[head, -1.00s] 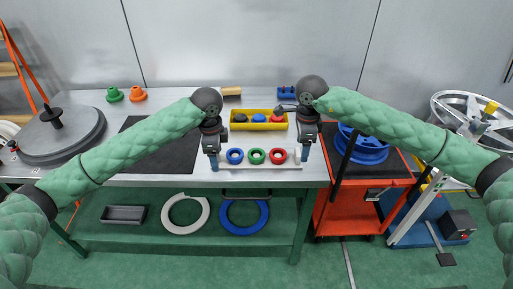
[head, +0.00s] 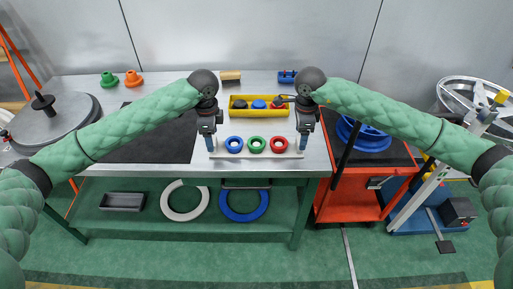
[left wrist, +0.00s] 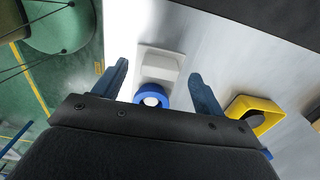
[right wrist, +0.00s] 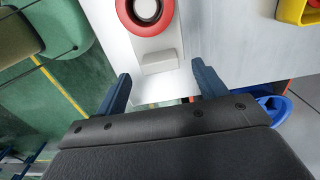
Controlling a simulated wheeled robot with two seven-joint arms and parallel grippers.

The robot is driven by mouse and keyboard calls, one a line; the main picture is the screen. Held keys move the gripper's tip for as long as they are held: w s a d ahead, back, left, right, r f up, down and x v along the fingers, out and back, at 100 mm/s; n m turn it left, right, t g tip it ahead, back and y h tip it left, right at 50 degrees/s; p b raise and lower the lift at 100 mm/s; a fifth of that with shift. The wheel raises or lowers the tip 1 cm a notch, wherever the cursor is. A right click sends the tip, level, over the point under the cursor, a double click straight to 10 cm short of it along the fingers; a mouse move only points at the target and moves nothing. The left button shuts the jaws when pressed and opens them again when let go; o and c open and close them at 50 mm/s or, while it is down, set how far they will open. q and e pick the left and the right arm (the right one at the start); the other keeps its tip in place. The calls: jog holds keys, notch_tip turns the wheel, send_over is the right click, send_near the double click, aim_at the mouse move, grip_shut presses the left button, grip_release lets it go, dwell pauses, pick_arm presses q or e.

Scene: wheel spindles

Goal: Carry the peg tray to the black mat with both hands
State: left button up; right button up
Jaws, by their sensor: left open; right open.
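The peg tray (head: 244,156) is a pale, narrow tray lying along the front of the metal table, with a blue, a green and a red ring in a row. The black mat (head: 150,147) lies flat to its left, partly hidden by my left arm. My left gripper (head: 210,145) is open at the tray's left end; in the left wrist view (left wrist: 160,85) its fingers are on either side of the raised end block (left wrist: 160,65). My right gripper (head: 303,144) is open at the right end; in the right wrist view (right wrist: 162,82) the end block (right wrist: 158,62) shows between and beyond its fingers.
A yellow bin (head: 239,113) with several coloured parts stands just behind the tray. A grey round plate (head: 50,125) is at the far left. Green (head: 108,79) and orange (head: 133,79) parts stand behind the mat. A red cart (head: 340,201) adjoins the table's right side.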

aim_at(292, 151)
pick_arm(q)
jog(key=shift+f, duration=1.9)
pick_arm(e)
jog(key=shift+f, duration=1.9)
pick_arm(q)
jog(key=c, duration=0.6)
pick_arm(e)
jog(key=c, duration=1.1)
